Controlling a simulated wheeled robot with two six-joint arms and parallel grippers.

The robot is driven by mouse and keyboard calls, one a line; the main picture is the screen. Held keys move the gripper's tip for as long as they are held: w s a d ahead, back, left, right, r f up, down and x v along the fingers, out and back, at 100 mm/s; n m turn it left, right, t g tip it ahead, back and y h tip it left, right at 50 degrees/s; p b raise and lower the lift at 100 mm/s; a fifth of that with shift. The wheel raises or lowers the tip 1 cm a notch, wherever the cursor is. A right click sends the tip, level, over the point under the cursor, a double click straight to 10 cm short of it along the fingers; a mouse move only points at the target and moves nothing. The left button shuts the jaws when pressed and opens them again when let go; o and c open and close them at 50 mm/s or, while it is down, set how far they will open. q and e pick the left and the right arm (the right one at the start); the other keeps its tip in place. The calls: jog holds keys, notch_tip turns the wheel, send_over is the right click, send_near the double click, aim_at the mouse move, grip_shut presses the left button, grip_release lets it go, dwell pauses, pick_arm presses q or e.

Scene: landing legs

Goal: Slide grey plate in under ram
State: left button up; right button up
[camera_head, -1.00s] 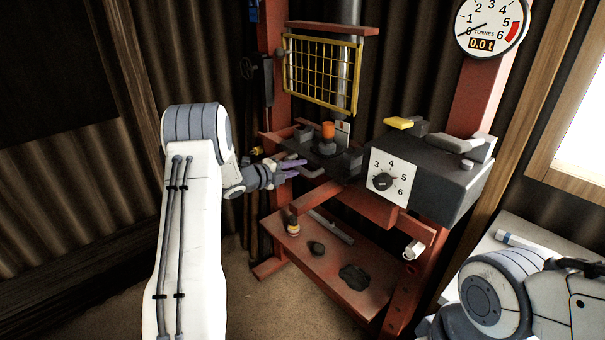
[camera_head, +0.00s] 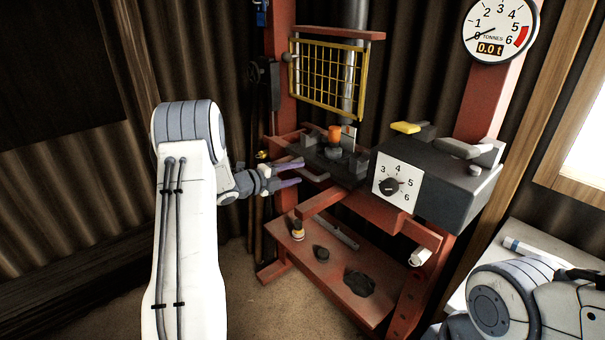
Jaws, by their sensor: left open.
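The red press frame stands ahead, with the steel ram (camera_head: 359,14) coming down behind the yellow mesh guard (camera_head: 328,78). A dark grey plate (camera_head: 315,160) lies on the press bed beneath the guard. An orange-topped part (camera_head: 334,133) stands on the bed. My left gripper (camera_head: 300,172) is open and empty at the left front of the bed, its purple-grey fingers pointing right. I cannot tell whether it touches the plate's edge. My right arm shows at the lower right, but its gripper is out of the picture.
A dark control box (camera_head: 445,180) with a white dial stands right of the bed. The gauge (camera_head: 499,28) reads 0.0 t. The lower red shelf (camera_head: 310,262) holds a small bottle (camera_head: 297,231), a dark lump and a steel bar. A pale table is at the right.

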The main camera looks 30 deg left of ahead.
pick_arm(q)
jog(key=v, duration=0.7)
jog(key=shift+f, duration=0.1)
